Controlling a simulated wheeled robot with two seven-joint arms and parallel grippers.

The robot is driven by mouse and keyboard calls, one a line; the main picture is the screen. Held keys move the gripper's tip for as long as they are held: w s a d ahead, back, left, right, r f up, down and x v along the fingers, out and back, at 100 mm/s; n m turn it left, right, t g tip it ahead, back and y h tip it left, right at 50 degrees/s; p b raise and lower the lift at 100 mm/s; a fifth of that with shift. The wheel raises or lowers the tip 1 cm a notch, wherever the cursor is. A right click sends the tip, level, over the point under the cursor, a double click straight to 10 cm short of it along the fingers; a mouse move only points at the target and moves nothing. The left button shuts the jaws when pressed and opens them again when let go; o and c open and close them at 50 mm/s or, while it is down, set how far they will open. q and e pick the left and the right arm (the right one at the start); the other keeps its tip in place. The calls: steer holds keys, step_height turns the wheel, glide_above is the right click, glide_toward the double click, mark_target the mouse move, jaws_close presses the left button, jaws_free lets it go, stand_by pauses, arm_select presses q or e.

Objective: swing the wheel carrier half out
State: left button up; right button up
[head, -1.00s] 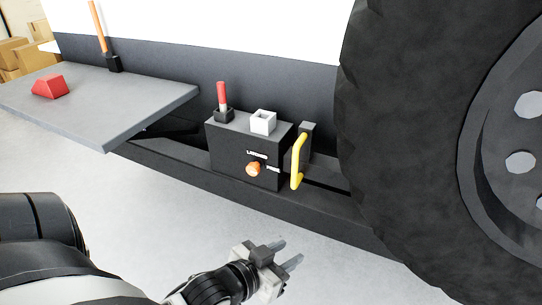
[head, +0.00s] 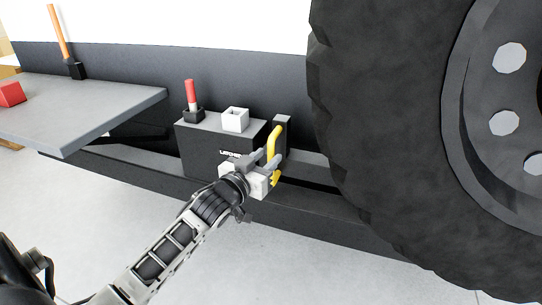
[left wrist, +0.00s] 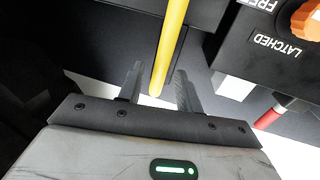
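The yellow handle (head: 274,143) stands upright at the right end of the dark control box (head: 200,143), beside the big wheel (head: 375,140). My left gripper (head: 268,160) is at the handle. In the left wrist view the yellow handle (left wrist: 170,45) lies between the two spread fingers of my left gripper (left wrist: 158,90), with gaps showing on both sides. The orange knob (left wrist: 308,20) shows at the top right there, near the words FREE and LATCHED; its setting is unclear. My arm hides it in the head view. My right gripper is out of view.
A red lever (head: 191,93) and a white square socket (head: 235,119) are on top of the box. A grey shelf (head: 90,110) with a red block (head: 11,94) juts out at the left. A dark chassis rail (head: 330,215) runs below. The floor in front is clear.

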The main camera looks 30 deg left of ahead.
arm_select(q)
steer(key=shift+w, duration=1.4)
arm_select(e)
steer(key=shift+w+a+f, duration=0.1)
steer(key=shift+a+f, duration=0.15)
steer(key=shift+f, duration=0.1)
